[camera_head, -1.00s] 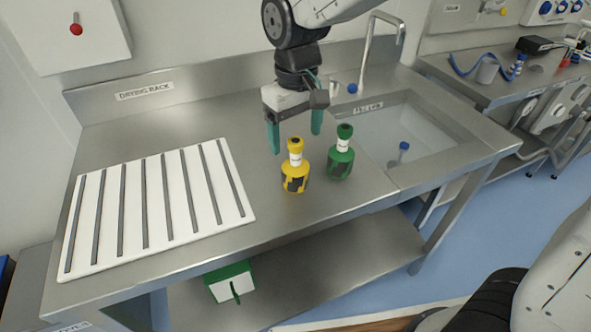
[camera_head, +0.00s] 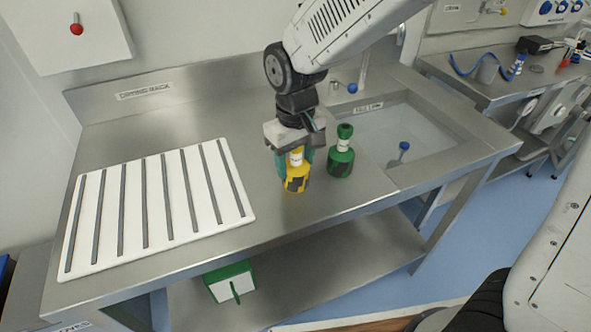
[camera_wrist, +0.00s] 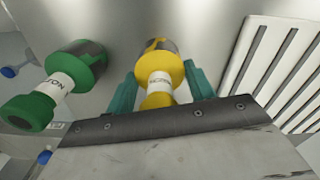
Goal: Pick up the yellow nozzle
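The yellow nozzle (camera_head: 297,178) stands upright on the steel bench, with a dark patterned base and a white labelled neck. My gripper (camera_head: 294,165) is over it from above, its teal fingers on either side of the neck. In the wrist view the yellow nozzle (camera_wrist: 160,68) sits between the fingers of my gripper (camera_wrist: 160,90), with narrow gaps visible beside the neck. The fingers look open. The nozzle's top is partly hidden by the gripper. A similar green nozzle (camera_head: 341,158) stands close by on the right, apart from the gripper.
A white slotted drying rack (camera_head: 150,205) lies on the bench at left. A sink (camera_head: 385,130) with a small blue-topped item is at right. A tap (camera_head: 366,62) rises behind. A green and white box (camera_head: 232,283) is on the lower shelf. Bare bench lies between rack and nozzles.

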